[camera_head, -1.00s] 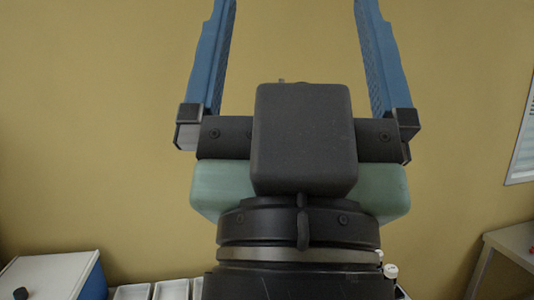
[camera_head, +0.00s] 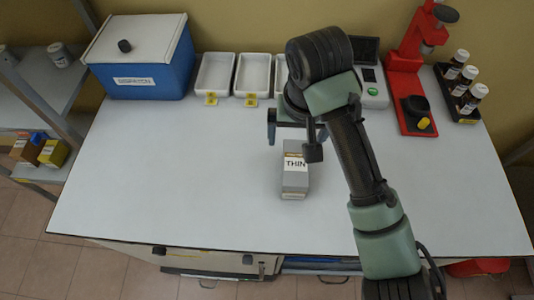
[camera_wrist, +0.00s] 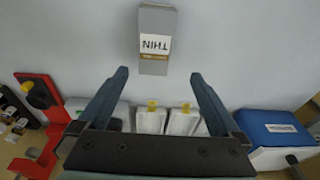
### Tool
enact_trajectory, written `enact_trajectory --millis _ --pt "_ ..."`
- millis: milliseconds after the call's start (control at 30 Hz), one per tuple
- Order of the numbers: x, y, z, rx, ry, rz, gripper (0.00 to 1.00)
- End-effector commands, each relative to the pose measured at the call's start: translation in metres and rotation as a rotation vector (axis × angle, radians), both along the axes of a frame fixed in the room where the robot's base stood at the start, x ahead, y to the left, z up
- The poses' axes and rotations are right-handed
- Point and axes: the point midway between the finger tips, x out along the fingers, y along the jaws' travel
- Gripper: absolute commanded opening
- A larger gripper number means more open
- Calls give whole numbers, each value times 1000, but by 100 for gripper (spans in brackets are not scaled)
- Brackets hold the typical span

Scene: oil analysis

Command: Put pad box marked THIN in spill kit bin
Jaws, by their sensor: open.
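The grey pad box (camera_head: 294,182) with a white label reading THIN is on the white table near its middle. In the wrist view the box (camera_wrist: 157,20) shows at the top centre, its label upside down. My gripper (camera_head: 295,130) hangs over the table just behind the box, partly hidden by my arm. In the wrist view its blue fingers (camera_wrist: 159,75) are wide apart and empty, and the box is beyond their tips. A blue bin with a white lid (camera_head: 145,80) stands at the back left, closed. Its label is too small to read surely.
White trays (camera_head: 251,74) with yellow tags line the back edge. A small device (camera_head: 372,88), a red stand (camera_head: 405,75) and a rack of bottles (camera_head: 462,90) are at the back right. A shelf with boxes (camera_head: 53,153) is left. The table's front left is clear.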

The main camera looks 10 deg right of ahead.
Motion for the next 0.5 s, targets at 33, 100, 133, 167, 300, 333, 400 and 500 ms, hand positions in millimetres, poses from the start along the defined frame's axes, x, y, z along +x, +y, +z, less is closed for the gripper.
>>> enact_trajectory --millis 33,100,133,167,300,333,400,500 --pt "-7 -5 -6 -1 34 -14 100" --pt "-11 -7 -15 -1 54 -20 100" --pt "-11 -7 -20 0 57 -21 100" --pt "-11 -6 -25 1 57 -20 100" --pt "-7 -6 -51 2 55 -16 100" --pt "-7 -7 -56 1 54 -18 100" --pt "-5 -7 -67 1 53 -17 100" --pt "-3 -8 -78 0 51 -17 100"
